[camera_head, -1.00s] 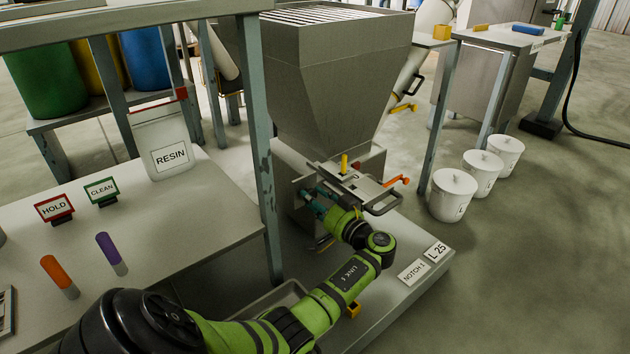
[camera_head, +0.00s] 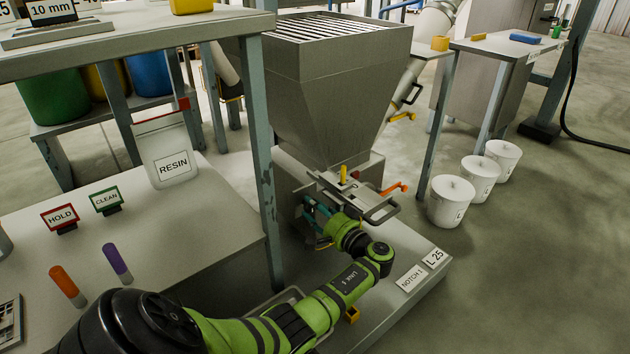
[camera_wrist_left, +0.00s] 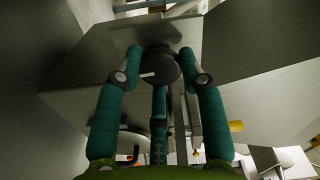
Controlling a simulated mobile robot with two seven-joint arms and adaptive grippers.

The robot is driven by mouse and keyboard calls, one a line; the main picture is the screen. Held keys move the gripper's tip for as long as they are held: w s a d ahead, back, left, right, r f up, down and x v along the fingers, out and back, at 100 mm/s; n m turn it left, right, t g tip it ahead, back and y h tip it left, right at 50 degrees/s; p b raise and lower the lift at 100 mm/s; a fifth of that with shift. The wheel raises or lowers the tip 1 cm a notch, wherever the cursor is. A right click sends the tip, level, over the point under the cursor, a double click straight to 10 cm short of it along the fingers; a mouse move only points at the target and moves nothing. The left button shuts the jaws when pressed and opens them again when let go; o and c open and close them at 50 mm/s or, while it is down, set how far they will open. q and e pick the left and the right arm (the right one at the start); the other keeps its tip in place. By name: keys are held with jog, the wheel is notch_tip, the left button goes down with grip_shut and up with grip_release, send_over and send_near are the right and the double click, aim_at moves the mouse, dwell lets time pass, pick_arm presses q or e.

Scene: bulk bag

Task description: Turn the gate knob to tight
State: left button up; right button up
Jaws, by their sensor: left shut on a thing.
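The gate knob (camera_wrist_left: 160,68) is a dark round knob with a short pale mark on its left side, seen in the left wrist view. My left gripper (camera_wrist_left: 160,60) has its teal fingers shut around this knob. In the head view my left gripper (camera_head: 318,212) is at the front of the gate assembly (camera_head: 355,196) under the grey hopper (camera_head: 338,95). There the knob is hidden by the gripper and the gate parts. No "tight" label is readable. My right gripper is not in view.
A yellow upright peg (camera_head: 343,174) and an orange handle (camera_head: 396,188) stick out near the gate. A blue-grey post (camera_head: 264,150) stands just left of the gripper. The bench (camera_head: 190,245) is at left. White buckets (camera_head: 452,201) stand at right on open floor.

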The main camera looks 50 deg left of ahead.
pick_arm(q)
jog(key=shift+w+a+r, duration=0.15)
jog(key=shift+w+r, duration=0.05)
jog(key=shift+r, duration=0.15)
jog(key=o, duration=1.1)
jog(key=shift+o, duration=0.2)
jog(key=shift+f, duration=0.2)
jog(key=shift+s, duration=0.1)
jog(key=s+d, duration=0.1)
jog(key=d, duration=1.1)
jog(key=shift+d, duration=0.1)
